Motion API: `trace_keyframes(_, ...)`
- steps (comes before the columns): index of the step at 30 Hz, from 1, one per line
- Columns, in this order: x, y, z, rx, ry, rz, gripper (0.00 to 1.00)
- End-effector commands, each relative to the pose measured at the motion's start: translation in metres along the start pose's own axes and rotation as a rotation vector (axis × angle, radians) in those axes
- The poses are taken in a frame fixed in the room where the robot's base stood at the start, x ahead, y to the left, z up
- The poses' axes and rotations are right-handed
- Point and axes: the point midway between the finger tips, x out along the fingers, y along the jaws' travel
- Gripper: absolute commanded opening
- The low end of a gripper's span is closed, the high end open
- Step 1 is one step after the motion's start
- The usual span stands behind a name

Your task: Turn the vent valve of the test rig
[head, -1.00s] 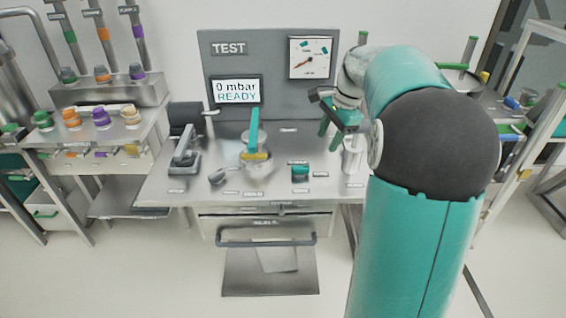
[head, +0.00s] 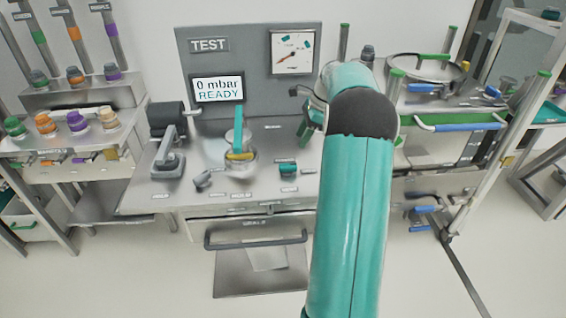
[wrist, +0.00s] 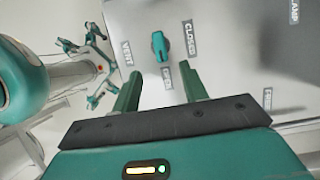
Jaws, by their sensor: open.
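The vent valve is a small teal knob (wrist: 160,46) on the grey bench top in the wrist view. VENT, OPEN and CLOSED labels surround it; its handle lies roughly along the picture's vertical, with its lower end towards OPEN. My gripper (wrist: 159,70) is open, its two green fingers apart and empty. The knob appears beyond the fingertips, between their lines, with no contact visible. In the head view a teal knob (head: 288,168), seemingly the same one, sits near the bench front. There my arm hides most of the gripper; a green finger shows behind the knob.
Left of the knob stand a round vessel with a yellow band and upright teal handle (head: 239,135), and a grey lever clamp (head: 168,160). The screen (head: 218,89) reads 0 mbar READY. A dial (head: 295,52) is at the back. A drawer handle (head: 255,240) juts out in front.

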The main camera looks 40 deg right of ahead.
Motion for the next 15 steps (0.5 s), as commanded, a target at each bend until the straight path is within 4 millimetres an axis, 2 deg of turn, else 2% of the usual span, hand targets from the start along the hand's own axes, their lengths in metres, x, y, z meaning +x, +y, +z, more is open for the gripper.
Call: trace_keyframes(15, 0.099, -0.001, 0.002, -0.001, 0.000, 0.003, 0.44)
